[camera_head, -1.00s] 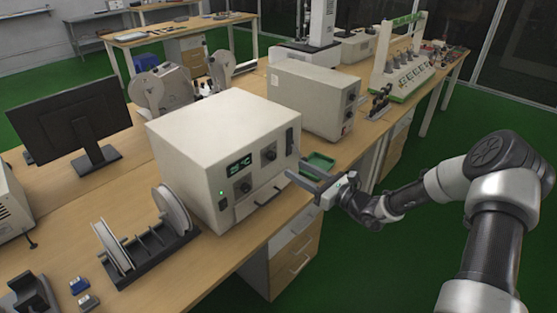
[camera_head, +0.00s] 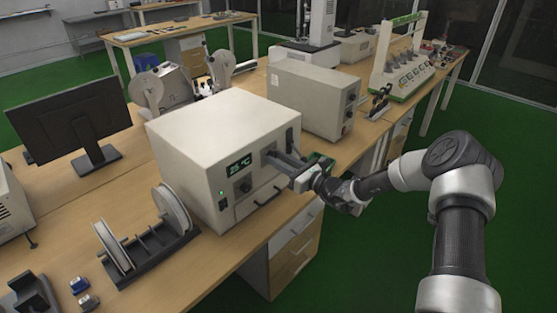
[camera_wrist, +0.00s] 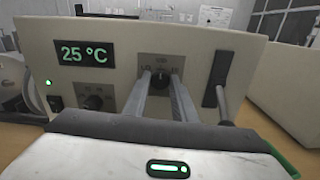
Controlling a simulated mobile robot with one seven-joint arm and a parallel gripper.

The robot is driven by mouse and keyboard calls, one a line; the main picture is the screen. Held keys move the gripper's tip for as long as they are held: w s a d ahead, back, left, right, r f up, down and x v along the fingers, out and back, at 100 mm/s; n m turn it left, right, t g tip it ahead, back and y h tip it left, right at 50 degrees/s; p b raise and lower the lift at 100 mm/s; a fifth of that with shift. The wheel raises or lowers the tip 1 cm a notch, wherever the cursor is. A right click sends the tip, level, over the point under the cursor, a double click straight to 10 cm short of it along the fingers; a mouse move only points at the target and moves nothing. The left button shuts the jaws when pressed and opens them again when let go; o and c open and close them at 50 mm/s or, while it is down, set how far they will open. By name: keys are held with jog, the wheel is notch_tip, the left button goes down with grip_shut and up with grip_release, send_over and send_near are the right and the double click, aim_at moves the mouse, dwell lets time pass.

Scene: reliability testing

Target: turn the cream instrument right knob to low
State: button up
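The cream instrument (camera_head: 215,155) stands on the wooden bench. In the wrist view its front panel (camera_wrist: 120,75) has a green "25 °C" display (camera_wrist: 85,54), a left knob (camera_wrist: 94,102) and a dark right knob (camera_wrist: 161,79) with markings around it. My gripper (camera_head: 272,157) reaches the panel's right half and covers the right knob in the head view. In the wrist view my gripper's fingers (camera_wrist: 161,88) are apart, one on each side of the right knob. A gap seems to show between fingers and knob; contact cannot be told. The pointer's exact setting is too small to read.
A dark vertical handle (camera_wrist: 219,85) stands right of the right knob, close to the right finger. A drawer-like handle (camera_head: 267,196) sits low on the panel. A second cream box (camera_head: 310,95) stands behind.

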jog(key=c, duration=0.5)
jog(key=shift+o, duration=0.2)
jog(key=n+b, duration=1)
jog(key=n, duration=0.2)
jog(key=shift+s+f, duration=0.1)
dwell(0.3)
jog(key=o, duration=1)
